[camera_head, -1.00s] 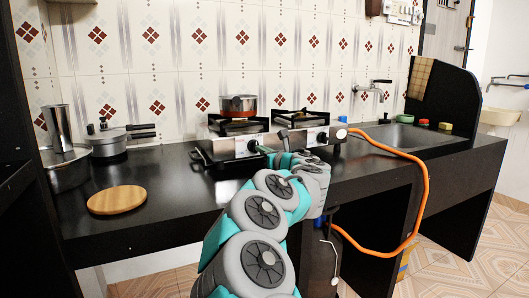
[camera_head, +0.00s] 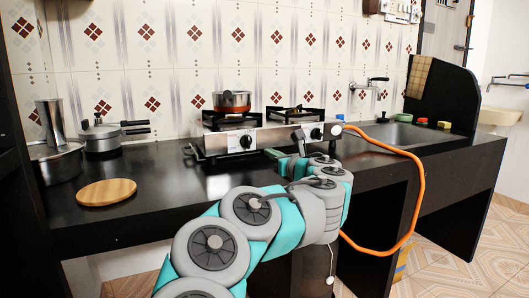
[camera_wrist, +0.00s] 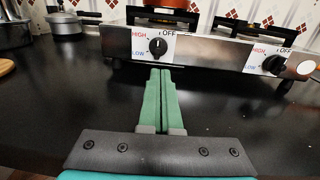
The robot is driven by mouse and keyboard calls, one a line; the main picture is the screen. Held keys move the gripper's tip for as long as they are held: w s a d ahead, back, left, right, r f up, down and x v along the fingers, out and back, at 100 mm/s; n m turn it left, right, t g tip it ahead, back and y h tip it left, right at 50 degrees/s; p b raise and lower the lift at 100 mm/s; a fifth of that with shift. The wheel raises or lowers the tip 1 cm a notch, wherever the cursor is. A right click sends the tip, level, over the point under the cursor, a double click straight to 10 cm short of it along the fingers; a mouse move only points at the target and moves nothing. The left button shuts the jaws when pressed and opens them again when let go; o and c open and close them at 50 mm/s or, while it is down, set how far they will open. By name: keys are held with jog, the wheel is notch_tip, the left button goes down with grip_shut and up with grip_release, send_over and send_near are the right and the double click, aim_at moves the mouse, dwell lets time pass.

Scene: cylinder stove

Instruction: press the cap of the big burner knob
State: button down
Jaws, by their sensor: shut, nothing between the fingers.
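The steel stove (camera_head: 281,137) has two black knobs on its front. The left knob (camera_head: 246,141) sits below the pan side and also shows in the wrist view (camera_wrist: 158,46), on a white plate marked HIGH, OFF and LOW. The right knob (camera_head: 316,133) also shows in the wrist view (camera_wrist: 272,63). I cannot tell from the labels which serves the big burner. My gripper (camera_wrist: 160,71) has its green fingers shut and empty, pointing at the stove front just below the left knob, apparently apart from it. In the head view its fingers are partly hidden by my arm.
A pan (camera_head: 231,101) stands on the left burner; the right burner (camera_head: 295,114) is bare. An orange hose (camera_head: 424,200) loops from the stove's right end. A round board (camera_head: 107,192) and pots (camera_head: 101,138) stand at left. The counter before the stove is clear.

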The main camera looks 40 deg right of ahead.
jog(key=shift+s+a, duration=0.15)
jog(key=shift+s, duration=0.55)
jog(key=shift+s+a, duration=0.1)
jog(key=shift+s, duration=0.55)
